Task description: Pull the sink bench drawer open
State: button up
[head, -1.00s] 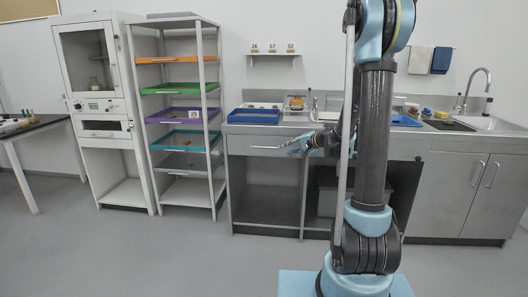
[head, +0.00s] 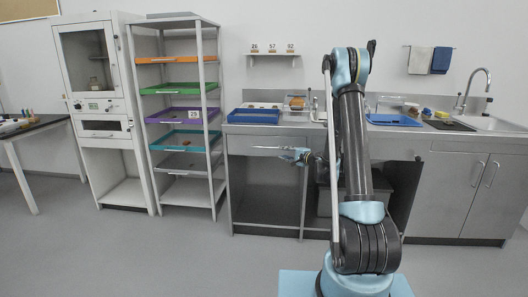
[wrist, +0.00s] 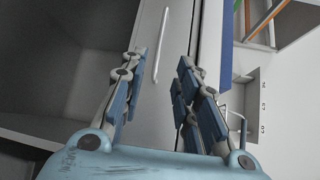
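The sink bench drawer (head: 240,142) is a grey front under the left end of the bench top, and it looks flush with the bench. Its long bar handle (head: 268,148) runs across the front. My gripper (head: 284,153) is at the right end of the handle, low in front of the bench. In the wrist view the drawer front (wrist: 178,50) is ahead and the handle (wrist: 161,45) appears upright between the fingertips. My gripper (wrist: 162,58) is open there, with its blue-padded fingers on either side and nothing between the pads. Contact with the handle cannot be told.
An open cupboard space (head: 265,190) lies under the drawer. A blue tray (head: 253,116) and a clear box (head: 296,103) are on the bench top. A rack with coloured trays (head: 185,140) stands to the left. The floor (head: 180,262) in front is clear.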

jog(key=x, duration=1.6)
jog(key=shift+w, duration=0.15)
jog(key=shift+a, duration=0.15)
